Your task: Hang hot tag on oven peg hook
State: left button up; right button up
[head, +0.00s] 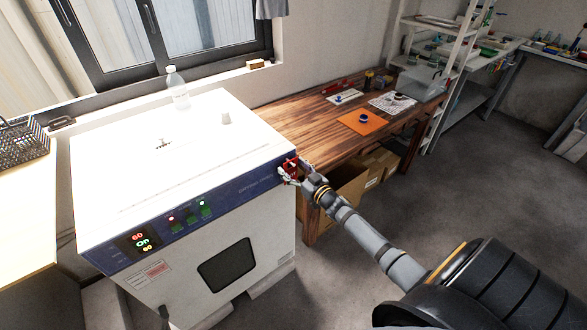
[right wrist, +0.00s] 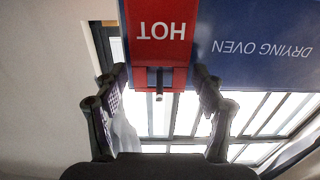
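The red tag (right wrist: 162,50) with white HOT lettering appears upside down in the right wrist view, against the oven's blue panel. A dark peg (right wrist: 159,84) shows at the tag's narrow end and seems to pass through it; the exact contact is hard to see. My right gripper (right wrist: 160,76) has its fingers spread on either side of the tag's narrow end, with gaps to both edges. In the head view, the right gripper (head: 289,178) is at the oven's upper right front corner, by the small red tag (head: 290,164). My left gripper is out of view.
The white drying oven (head: 180,170) has a clear bottle (head: 178,88) at its back edge. A wooden table (head: 310,118) stands right of it, with an orange mat (head: 362,124) and small items. Cardboard boxes (head: 375,165) sit beneath. Open floor lies at right.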

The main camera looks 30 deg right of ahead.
jog(key=shift+o, duration=0.5)
jog(key=shift+s, duration=0.15)
jog(key=shift+s, duration=0.35)
jog(key=s, duration=1.1)
jog(key=shift+d, duration=0.45)
jog(key=s+d+f+g+h, duration=0.1)
jog(key=s+f+g, duration=0.3)
jog(key=f, duration=0.6)
jog(key=s+d+f+m+g+h, duration=0.15)
jog(key=s+f, duration=0.35)
jog(key=f, duration=0.5)
jog(key=s+d+f+g+h, duration=0.1)
jog(key=s+d+f+g, duration=0.3)
jog(key=f, duration=0.6)
jog(key=s+a+f+g, duration=0.2)
jog(key=s+a+f, duration=0.3)
jog(key=s, duration=0.3)
jog(key=s+a+f+g+y, duration=0.1)
jog(key=s+a+f+g, duration=0.2)
jog(key=s+a+f, duration=0.3)
jog(key=s+a+f+g, duration=0.2)
jog(key=s+a+f, duration=0.3)
jog(key=s, duration=0.7)
jog(key=shift+a+f+n, duration=0.2)
jog(key=shift+f+n, duration=0.25)
jog(key=shift+f, duration=0.25)
